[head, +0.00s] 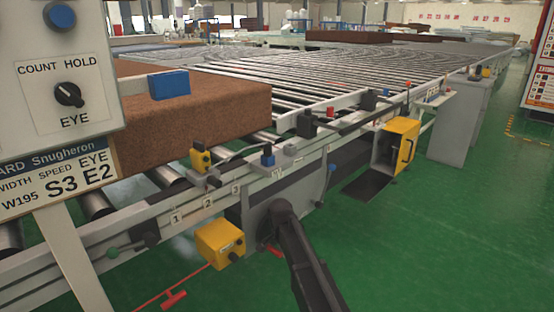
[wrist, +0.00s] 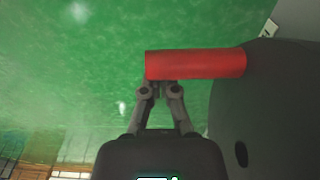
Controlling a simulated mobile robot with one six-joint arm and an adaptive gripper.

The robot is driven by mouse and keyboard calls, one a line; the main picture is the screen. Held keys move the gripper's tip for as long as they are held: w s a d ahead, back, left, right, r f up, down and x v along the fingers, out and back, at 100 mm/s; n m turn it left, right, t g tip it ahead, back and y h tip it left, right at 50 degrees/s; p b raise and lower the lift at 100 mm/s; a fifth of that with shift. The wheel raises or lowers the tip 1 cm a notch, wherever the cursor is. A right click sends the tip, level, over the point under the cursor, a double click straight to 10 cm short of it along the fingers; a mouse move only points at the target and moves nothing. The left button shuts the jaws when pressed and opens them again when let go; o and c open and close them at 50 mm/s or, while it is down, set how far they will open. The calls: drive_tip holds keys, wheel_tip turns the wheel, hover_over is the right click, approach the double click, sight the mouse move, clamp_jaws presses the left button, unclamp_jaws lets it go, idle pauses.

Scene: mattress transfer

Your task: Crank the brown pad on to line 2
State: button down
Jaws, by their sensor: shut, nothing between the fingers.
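The brown pad (head: 200,100) lies flat on the rollers at the left in the head view, its left part hidden behind a sign panel. Number plates 1 (head: 177,218), 2 (head: 207,202) and 3 (head: 237,189) run along the conveyor's side rail. A red crank handle (wrist: 195,64) crosses the wrist view, joined to a dark rounded body at right. My gripper (wrist: 157,88) is shut and empty, its fingertips at the handle's lower left side, not around it. Whether they touch it is unclear. In the head view my dark arm reaches the grey housing, and the fingertips cannot be made out.
A yellow box (head: 220,243) hangs on the near side of the rail, with a red pull cord (head: 173,299) below it. An open yellow cabinet (head: 396,145) stands farther along. The rollers right of the pad are bare. The green floor at right is clear.

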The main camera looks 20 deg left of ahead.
drive_tip(key=s+d+r+n+p, duration=0.2)
drive_tip(key=s+d, duration=0.4)
drive_tip(key=d, duration=0.5)
drive_tip(key=s+d+r+n+p, duration=0.2)
drive_tip(key=s+d, duration=0.4)
drive_tip(key=d, duration=0.6)
drive_tip(key=s+d+r+n+p, duration=0.1)
drive_tip(key=s+d+r+p, duration=0.3)
drive_tip(key=d, duration=0.7)
drive_tip(key=shift+s+d+n+g, duration=0.25)
drive_tip(key=shift+s+n+g, duration=0.15)
drive_tip(key=shift+s, duration=0.5)
